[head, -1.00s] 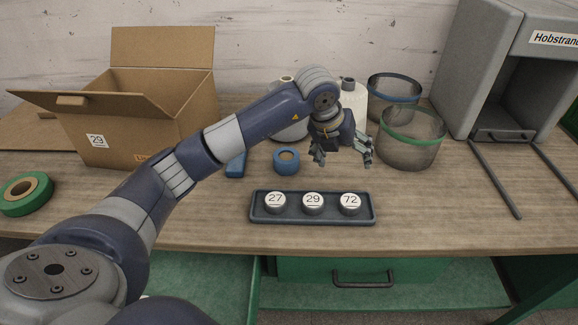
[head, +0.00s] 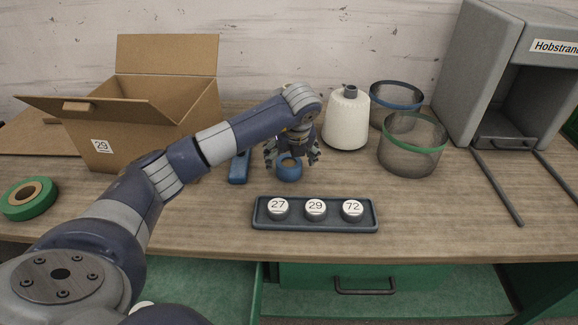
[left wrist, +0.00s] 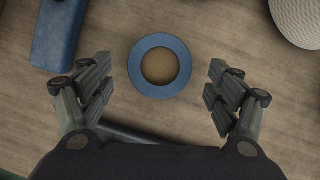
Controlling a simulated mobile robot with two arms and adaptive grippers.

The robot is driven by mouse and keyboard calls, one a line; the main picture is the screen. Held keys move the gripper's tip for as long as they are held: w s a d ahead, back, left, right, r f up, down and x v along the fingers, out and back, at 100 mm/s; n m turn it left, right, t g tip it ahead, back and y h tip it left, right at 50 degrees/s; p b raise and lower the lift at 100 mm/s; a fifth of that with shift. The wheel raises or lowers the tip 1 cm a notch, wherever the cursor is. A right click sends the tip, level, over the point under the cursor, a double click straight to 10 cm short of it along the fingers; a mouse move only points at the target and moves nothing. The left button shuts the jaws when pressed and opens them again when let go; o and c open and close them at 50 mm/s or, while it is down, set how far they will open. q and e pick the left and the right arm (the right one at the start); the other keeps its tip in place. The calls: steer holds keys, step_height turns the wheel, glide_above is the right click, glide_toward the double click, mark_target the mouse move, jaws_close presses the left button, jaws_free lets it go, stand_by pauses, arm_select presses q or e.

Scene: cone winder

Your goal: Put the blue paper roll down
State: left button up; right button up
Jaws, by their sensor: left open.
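The blue paper roll (head: 289,172) stands upright on the wooden bench, behind the grey tray. In the left wrist view the roll (left wrist: 159,88) is a blue ring around a tan hole. My left gripper (head: 292,158) is open and empty above the roll. In the left wrist view the fingers of this gripper (left wrist: 159,90) are spread on either side of the roll, apart from it. My right gripper is not in view.
A grey tray (head: 315,226) holds pucks marked 27, 29 and 72. A blue block (head: 239,168) lies left of the roll. A white cone (head: 346,121) and mesh cylinders (head: 412,146) stand to the right. An open cardboard box (head: 150,125) and green roll (head: 28,198) are left.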

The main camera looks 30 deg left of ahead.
mark_target(289, 163)
arm_select(q)
steer(key=x, duration=0.3)
steer(key=shift+w+a+f+p, duration=0.2)
steer(key=shift+p, duration=0.1)
steer(key=c, duration=1.3)
